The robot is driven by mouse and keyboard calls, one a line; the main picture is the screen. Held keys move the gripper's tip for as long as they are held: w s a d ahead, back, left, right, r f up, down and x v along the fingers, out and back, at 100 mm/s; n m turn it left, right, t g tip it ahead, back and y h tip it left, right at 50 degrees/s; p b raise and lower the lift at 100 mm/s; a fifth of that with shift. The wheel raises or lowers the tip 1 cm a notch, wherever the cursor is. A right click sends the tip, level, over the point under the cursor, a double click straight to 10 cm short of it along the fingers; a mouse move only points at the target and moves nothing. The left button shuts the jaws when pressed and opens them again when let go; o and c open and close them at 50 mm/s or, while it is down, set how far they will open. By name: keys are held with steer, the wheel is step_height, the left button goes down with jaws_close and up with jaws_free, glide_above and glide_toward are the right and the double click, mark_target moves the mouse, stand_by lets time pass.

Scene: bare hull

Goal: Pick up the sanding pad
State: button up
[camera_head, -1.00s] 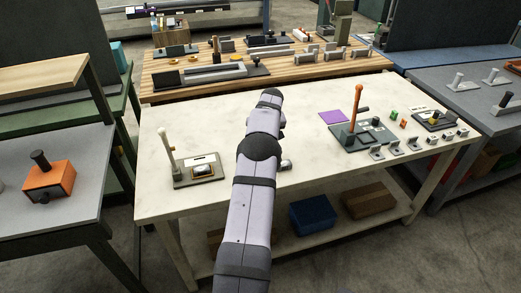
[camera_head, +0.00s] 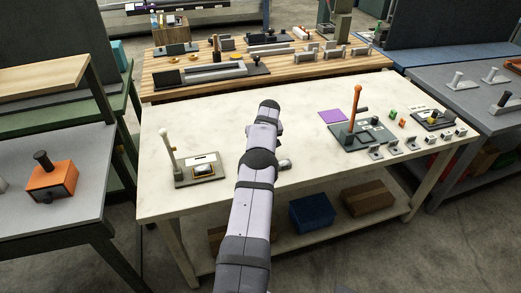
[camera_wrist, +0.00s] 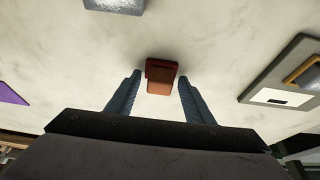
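A small reddish-brown block, which looks like the sanding pad (camera_wrist: 163,84), lies on the pale worktop in the wrist view. It sits between and slightly beyond my two blue-grey fingertips. My gripper (camera_wrist: 159,78) is open, with a gap between each finger and the pad. I cannot tell how high the fingers are above the worktop. In the head view my arm reaches over the pale table (camera_head: 225,125); the pad and the fingers are hidden there.
In the head view a grey fixture with a white-topped lever (camera_head: 187,178) stands left of my arm. A purple square (camera_head: 330,116) and a plate with an orange-topped lever (camera_head: 355,110) are at right.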

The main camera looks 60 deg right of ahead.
steer(key=c, duration=0.7)
steer(key=shift+r, duration=0.1)
step_height(320, 180, up, 10)
steer(key=shift+f, duration=0.1)
steer(key=o, duration=0.5)
steer(key=c, duration=0.3)
steer(key=shift+w+a, duration=0.2)
steer(key=shift+w, duration=0.1)
steer(key=shift+c, duration=0.2)
steer(key=w+a+n+y+p, duration=0.1)
steer(key=w+a+n+p, duration=0.2)
steer(key=w+a, duration=0.4)
steer(key=w+a+r+n+t+y+p, duration=0.1)
steer(key=w+a+n, duration=0.5)
steer(key=a, duration=0.9)
steer(key=shift+w+a+r+y+p, duration=0.3)
steer(key=shift+w+y+p, duration=0.3)
steer(key=shift+w+p, duration=0.55)
